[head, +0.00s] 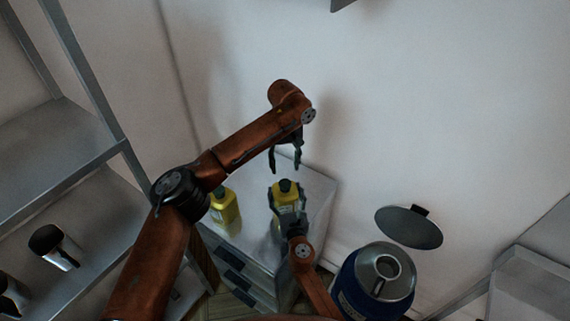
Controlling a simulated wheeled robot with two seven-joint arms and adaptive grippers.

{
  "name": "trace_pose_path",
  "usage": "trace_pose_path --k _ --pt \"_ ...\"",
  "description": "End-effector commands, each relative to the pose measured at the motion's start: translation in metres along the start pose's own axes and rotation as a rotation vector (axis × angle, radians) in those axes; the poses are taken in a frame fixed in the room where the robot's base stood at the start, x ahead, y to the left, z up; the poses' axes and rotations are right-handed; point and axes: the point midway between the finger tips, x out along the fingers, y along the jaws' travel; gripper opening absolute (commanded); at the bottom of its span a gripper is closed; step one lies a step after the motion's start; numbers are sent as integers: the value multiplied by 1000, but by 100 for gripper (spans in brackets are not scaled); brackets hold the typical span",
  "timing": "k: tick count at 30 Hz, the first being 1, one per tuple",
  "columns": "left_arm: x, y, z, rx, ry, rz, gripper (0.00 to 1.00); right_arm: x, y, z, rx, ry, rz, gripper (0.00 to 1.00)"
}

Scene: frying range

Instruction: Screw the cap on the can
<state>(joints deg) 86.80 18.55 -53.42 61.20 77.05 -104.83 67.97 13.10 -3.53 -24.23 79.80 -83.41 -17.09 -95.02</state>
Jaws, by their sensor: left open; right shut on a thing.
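A yellow can (286,197) with a small dark top (285,185) stands upright over the grey cabinet. Whether that dark top is a cap or a bare neck is too small to tell. My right gripper (289,213) is shut around this can from the front. My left gripper (285,163) is open, with its fingers pointing down just above the can's top and nothing visible between them. A second yellow can (227,214) with a dark green cap (219,191) stands to the left, partly hidden by my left arm.
The grey cabinet (318,190) stands against the wall. A blue bin (350,286) with a metal top is at the lower right, and a round dark lid (409,228) is behind it. Metal shelves (65,190) at the left hold a metal cup (54,246).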

Motion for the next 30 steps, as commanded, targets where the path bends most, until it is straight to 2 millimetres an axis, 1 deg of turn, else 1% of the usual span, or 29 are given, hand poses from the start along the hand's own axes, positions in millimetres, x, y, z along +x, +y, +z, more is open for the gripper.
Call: trace_pose_path --k 4,7,15,21,25,30 --pt "3 0 0 1 0 -1 46 0 0 0 0 0 0 0" --pt "11 0 0 1 -2 -1 46 0 0 0 0 0 0 0" --pt "52 0 0 1 -2 -1 46 0 0 0 0 0 0 0" --pt "73 0 0 2 -1 0 46 0 0 0 0 0 0 0" --pt "80 0 0 2 -1 0 46 0 0 0 0 0 0 0" --pt "81 0 0 2 0 0 46 0 0 0 0 0 0 0"
